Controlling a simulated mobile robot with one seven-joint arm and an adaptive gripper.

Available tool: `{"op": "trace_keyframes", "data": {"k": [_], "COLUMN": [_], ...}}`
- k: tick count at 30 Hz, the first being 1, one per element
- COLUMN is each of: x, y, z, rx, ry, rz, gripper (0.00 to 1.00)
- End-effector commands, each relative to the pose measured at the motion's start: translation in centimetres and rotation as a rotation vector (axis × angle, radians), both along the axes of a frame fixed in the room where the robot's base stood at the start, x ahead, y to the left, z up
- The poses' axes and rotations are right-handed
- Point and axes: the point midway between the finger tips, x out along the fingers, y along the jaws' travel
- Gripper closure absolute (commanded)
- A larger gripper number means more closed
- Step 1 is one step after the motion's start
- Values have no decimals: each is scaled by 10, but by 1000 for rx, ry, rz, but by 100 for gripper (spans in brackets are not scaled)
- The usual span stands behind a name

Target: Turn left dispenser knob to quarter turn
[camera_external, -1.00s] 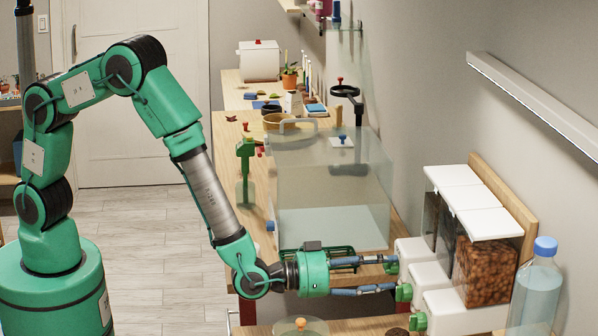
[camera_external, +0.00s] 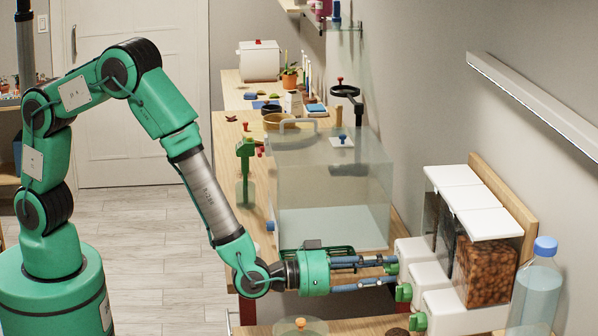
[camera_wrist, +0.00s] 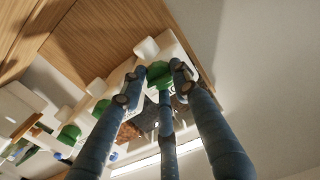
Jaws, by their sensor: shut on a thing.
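Three white dispensers stand in a row at the right of the external view, each with a green knob on its front. My gripper (camera_external: 391,270) is level at the far one, the left dispenser (camera_external: 410,250), with its blue fingers around the left knob (camera_external: 391,264). In the wrist view the green left knob (camera_wrist: 158,72) sits between the fingertips, and the gripper is shut on it. The fingers partly hide the knob, so I cannot tell its exact angle.
The middle knob (camera_external: 404,292) and the near knob (camera_external: 418,321) are close beside the fingers. A clear tank (camera_external: 330,195) stands behind my gripper. A water bottle (camera_external: 540,285) is at the right. The wall is behind the dispensers.

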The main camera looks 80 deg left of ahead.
Motion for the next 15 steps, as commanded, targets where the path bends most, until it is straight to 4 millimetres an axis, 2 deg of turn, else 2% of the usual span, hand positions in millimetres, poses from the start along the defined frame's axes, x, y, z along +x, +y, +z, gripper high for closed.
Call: {"op": "trace_keyframes", "data": {"k": [1, 7, 15], "x": [-1, -1, -2], "y": [1, 1, 1], "z": [-7, -6, -6], "rx": [-24, -99, -102], "ry": [4, 7, 9], "rz": [0, 0, 0], "gripper": [96, 96, 96]}}
